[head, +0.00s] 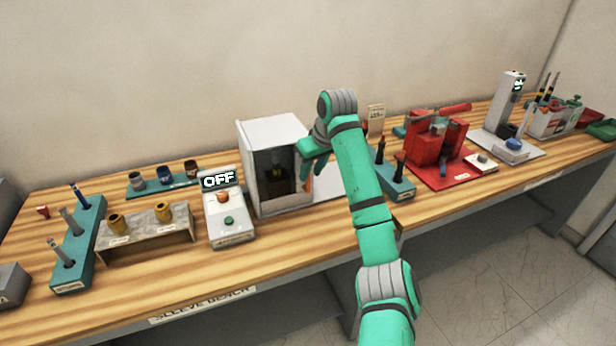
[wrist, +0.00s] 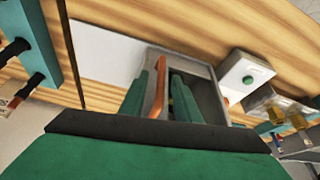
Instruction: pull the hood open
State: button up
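The hood (head: 268,132) is a pale grey box on the bench, left of the middle in the head view. A dark inside and a brownish object show through its front; I cannot tell whether a clear panel covers it. An orange upright handle (head: 308,179) is at its right side. My gripper (head: 311,166) is at this side, reaching down beside the handle. In the wrist view the gripper's two green fingers (wrist: 171,82) stand apart, with the orange handle (wrist: 159,85) between them, close to the left finger. The hood's grey frame (wrist: 206,70) is behind them.
A control box (head: 227,219) reading OFF stands left of the hood. A teal rack (head: 396,184) and a red fixture (head: 437,150) stand to the right. A grey stand with brass sleeves (head: 147,228) is further left. A pale plate (wrist: 105,52) lies beside the hood.

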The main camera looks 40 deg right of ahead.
aim_at(308, 189)
jog(key=shift+x, duration=1.65)
jog(key=shift+w+a, duration=0.1)
grip_shut()
jog(key=shift+w+r, duration=0.1)
